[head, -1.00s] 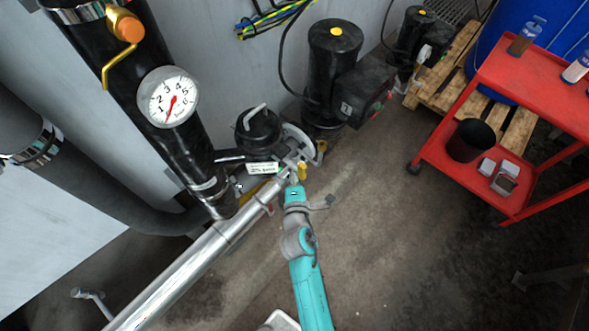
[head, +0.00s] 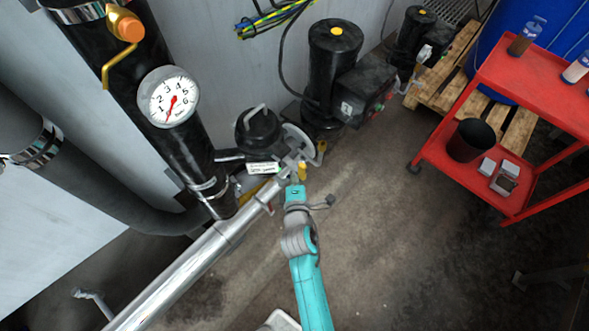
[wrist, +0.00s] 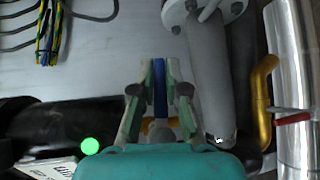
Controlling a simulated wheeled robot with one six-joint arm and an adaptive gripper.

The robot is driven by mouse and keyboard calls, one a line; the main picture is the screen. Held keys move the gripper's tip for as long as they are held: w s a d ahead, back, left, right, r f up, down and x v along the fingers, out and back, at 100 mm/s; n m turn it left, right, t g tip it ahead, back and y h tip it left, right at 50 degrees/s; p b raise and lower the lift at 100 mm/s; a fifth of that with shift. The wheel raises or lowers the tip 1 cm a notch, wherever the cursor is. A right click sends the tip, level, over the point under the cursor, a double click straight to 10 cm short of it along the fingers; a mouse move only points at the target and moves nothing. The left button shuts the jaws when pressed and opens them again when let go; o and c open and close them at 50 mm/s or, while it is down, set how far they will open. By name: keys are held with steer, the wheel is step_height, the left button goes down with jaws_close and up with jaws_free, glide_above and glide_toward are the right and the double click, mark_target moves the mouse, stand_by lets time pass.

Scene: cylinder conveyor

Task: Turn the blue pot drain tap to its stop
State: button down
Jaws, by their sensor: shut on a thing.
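The blue tap lever (wrist: 159,88) stands upright between the two fingers of my gripper (wrist: 160,72) in the wrist view. The fingers are closed on it, one on each side. In the head view my gripper (head: 296,180) is at the end of the teal arm, beside the small black pot (head: 258,130) with its wire handle. The blue lever cannot be made out in the head view. The tap's body is mostly hidden behind my gripper in the wrist view.
A shiny pipe (head: 190,272) runs along the lower left of my gripper. A gauge (head: 168,97) sits on a thick black pipe. A black motor unit (head: 335,70) stands behind. A red cart (head: 500,170) is at right. Open floor (head: 390,250) lies between.

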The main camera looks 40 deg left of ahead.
steer(key=s+f+m+g+h, duration=0.1)
steer(key=s+f+m+g, duration=0.4)
steer(key=g, duration=0.8)
steer(key=shift+s+a+m, duration=0.15)
steer(key=shift+s+m, duration=0.05)
steer(key=shift+m, duration=1.1)
steer(key=shift+s+f, duration=0.1)
steer(key=c, duration=1.3)
jaws_free()
steer(key=shift+o, duration=0.6)
